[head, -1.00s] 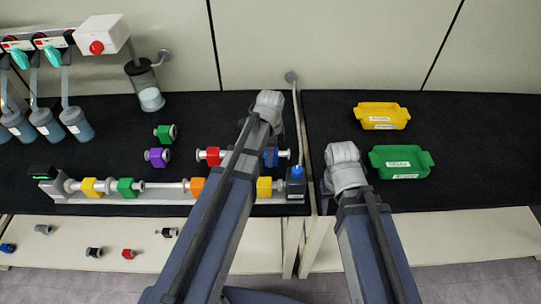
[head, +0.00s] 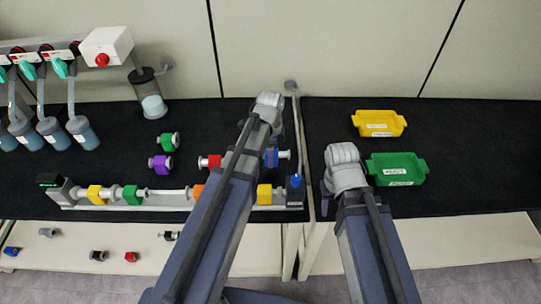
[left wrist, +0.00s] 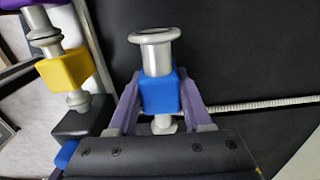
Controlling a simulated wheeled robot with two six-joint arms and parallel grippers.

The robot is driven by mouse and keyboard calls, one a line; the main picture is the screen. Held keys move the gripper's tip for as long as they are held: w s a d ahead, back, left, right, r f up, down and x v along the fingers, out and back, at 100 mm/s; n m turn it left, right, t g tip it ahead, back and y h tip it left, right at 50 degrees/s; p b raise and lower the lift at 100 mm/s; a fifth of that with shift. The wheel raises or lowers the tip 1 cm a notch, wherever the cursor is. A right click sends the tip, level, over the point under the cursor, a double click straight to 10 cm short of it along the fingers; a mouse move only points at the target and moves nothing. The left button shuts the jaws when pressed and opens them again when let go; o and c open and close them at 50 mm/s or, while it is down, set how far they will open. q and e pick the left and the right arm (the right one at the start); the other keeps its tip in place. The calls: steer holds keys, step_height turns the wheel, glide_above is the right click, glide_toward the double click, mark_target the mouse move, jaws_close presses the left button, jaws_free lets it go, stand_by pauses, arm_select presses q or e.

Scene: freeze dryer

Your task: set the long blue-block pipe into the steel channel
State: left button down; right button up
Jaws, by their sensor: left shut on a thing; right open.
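The blue-block pipe (head: 271,157) shows in the head view just right of my left arm, which hides part of it. In the left wrist view, its blue block (left wrist: 160,92) sits between the two fingers of my left gripper (left wrist: 160,98), which is shut on it. One flanged steel end points up in that view, the other end toward the gripper body. I cannot tell its height over the table. The steel channel (head: 120,207) lies along the front table edge with several block pipes in it. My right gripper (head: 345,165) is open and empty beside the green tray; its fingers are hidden.
A red-block pipe (head: 209,161), a purple-block pipe (head: 162,165) and a green-block pipe (head: 168,140) lie behind the channel. A green tray (head: 421,172) and a yellow tray (head: 397,121) stand at right. Hanging flasks (head: 82,132) are at left. Several small fittings lie on the lower shelf.

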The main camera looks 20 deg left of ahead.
arm_select(q)
step_height(320, 180, up, 6)
steer(key=p, duration=0.5)
steer(key=shift+r, duration=0.15)
steer(key=shift+r, duration=0.1)
